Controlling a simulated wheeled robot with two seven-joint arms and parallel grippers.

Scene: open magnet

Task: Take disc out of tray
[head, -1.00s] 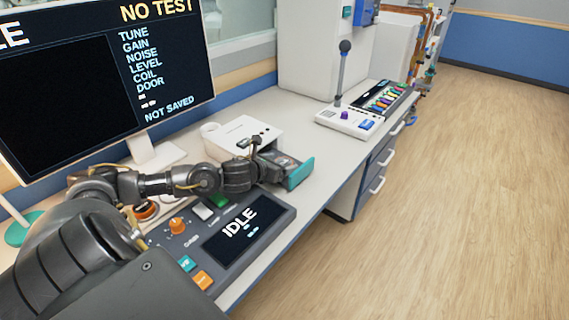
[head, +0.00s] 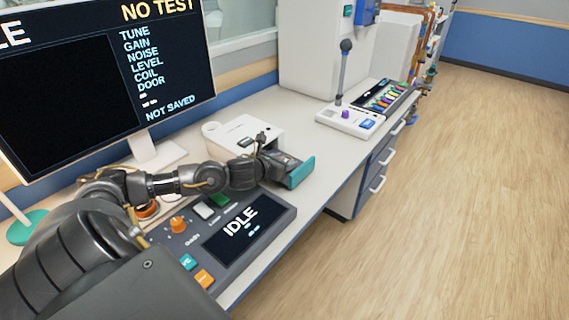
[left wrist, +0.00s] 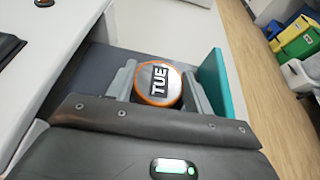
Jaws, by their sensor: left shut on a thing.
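The disc (left wrist: 158,84) is round with an orange rim and a label reading TUE. In the left wrist view it sits between the two grey fingers of my left gripper (left wrist: 160,92), which is shut on it. The tray (left wrist: 213,85) has a teal front and a dark floor, and it stands pulled out from a white box. In the head view my left gripper (head: 282,163) is down at the tray, just behind its teal front (head: 301,173), and hides the disc. I cannot tell whether the disc touches the tray floor. My right gripper is not in view.
The white box (head: 238,132) stands behind the tray on the bench. A console (head: 240,228) reading IDLE lies in front, under my left arm. A monitor (head: 100,80) stands at the left. A device with a lever (head: 346,121) stands farther right. The bench between is clear.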

